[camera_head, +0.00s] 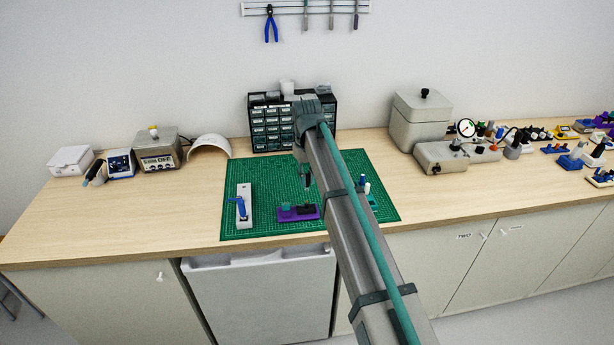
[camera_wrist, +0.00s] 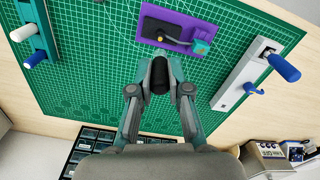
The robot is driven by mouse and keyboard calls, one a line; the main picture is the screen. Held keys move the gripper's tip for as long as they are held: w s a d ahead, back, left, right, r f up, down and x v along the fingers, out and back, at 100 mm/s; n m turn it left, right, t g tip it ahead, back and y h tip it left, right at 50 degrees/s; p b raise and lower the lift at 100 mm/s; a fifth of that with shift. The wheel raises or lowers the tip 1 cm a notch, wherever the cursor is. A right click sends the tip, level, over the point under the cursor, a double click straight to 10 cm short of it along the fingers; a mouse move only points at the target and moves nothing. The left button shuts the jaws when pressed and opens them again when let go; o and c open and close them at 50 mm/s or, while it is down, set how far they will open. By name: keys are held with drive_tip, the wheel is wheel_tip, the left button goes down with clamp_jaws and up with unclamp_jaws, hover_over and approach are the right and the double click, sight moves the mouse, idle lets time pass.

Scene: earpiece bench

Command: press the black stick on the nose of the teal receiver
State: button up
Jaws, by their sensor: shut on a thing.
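My gripper (camera_wrist: 159,90) is shut on a black stick (camera_wrist: 159,72), whose dark end points toward the purple base in the wrist view. The purple base (camera_wrist: 200,22) lies on the green mat just beyond it and also shows in the head view (camera_head: 284,217). The small teal receiver (camera_wrist: 202,47) stands at the right end of the base, with an orange spot on it. A black block with a yellow-tipped pin (camera_wrist: 160,33) sits beside it. The stick appears apart from the receiver. In the head view my gripper (camera_head: 306,182) is above the mat, partly hidden by my arm.
A grey block with a blue lever (camera_head: 243,212) stands on the green mat (camera_head: 265,185), left of the base. A teal rack with white and blue pegs (camera_wrist: 44,40) stands on the other side. Drawer cabinet (camera_head: 270,125) is behind; grey machine (camera_head: 440,155) is right.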

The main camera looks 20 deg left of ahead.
sight(307, 188)
drive_tip(key=shift+f+b, duration=0.45)
drive_tip(key=shift+f, duration=1.5)
drive_tip(key=shift+f, duration=1.05)
idle(0.8)
drive_tip(key=shift+r, duration=0.2)
drive_tip(key=shift+r+p, duration=1.25)
drive_tip(key=shift+r, duration=1.2)
